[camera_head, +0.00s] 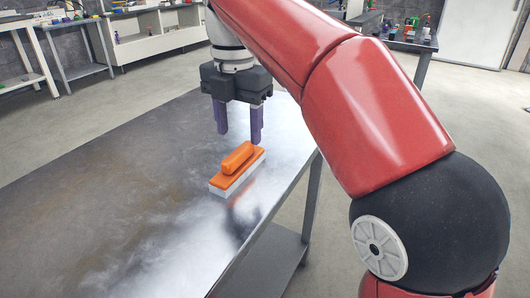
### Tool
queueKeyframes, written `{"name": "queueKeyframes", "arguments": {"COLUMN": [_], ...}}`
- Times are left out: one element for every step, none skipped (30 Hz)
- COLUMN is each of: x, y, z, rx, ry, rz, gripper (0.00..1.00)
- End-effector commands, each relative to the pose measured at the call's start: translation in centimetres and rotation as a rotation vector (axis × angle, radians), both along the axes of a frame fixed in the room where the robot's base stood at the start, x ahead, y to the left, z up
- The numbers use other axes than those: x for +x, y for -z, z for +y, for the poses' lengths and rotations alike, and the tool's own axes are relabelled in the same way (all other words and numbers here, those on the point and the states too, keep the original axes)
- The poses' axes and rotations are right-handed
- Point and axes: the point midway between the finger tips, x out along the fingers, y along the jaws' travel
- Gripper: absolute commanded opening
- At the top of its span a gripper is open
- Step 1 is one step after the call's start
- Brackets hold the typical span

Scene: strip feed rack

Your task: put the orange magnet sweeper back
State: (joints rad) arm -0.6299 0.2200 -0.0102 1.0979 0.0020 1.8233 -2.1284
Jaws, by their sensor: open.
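The orange magnet sweeper (238,167) lies on the metal table near its right edge. It has a rounded orange handle on top and a pale base strip beneath. My gripper (239,139) points down with two purple fingers apart. It is open and empty. Its fingertips are just above and behind the sweeper in the picture; the exact height gap is hard to tell.
The metal table (110,170) is otherwise bare, with wide free room to the left. Its right edge runs close to the sweeper, and a lower shelf (270,262) shows beneath. Benches with small items (155,38) stand far back.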

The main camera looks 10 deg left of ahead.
Motion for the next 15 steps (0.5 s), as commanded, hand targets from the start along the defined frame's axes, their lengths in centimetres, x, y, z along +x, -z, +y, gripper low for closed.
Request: {"name": "queueKeyframes", "arguments": {"x": [0.0,0.0,0.0,0.0,0.0,0.0,0.0,0.0,-0.1,-0.2,-0.3,-0.5,-0.7,-1.1,-1.6], "y": [-0.2,-0.2,-0.2,-0.2,-0.2,-0.2,-0.2,-0.2,-0.2,-0.1,0.0,0.3,0.5,0.9,1.5], "z": [0.0,0.0,0.0,0.0,0.0,-0.2,-0.4,-0.8,-1.5,-2.3,-3.3,-4.8,-6.1,-7.5,-9.4], "rx": [-0.001,-0.001,-0.001,-0.001,-0.001,0.0,0.002,0.006,0.011,0.019,0.027,0.042,0.057,0.074,0.099], "ry": [0.0,0.0,0.0,0.0,0.001,0.009,0.024,0.051,0.105,0.163,0.235,0.353,0.454,0.565,0.725], "rz": [0.0,0.001,0.001,0.001,0.001,0.0,-0.003,-0.008,-0.014,-0.023,-0.032,-0.048,-0.061,-0.074,-0.092], "gripper": [0.54,0.54,0.54,0.54,0.54,0.54,0.54,0.54,0.54,0.54,0.54,0.54,0.54,0.54,0.54]}}
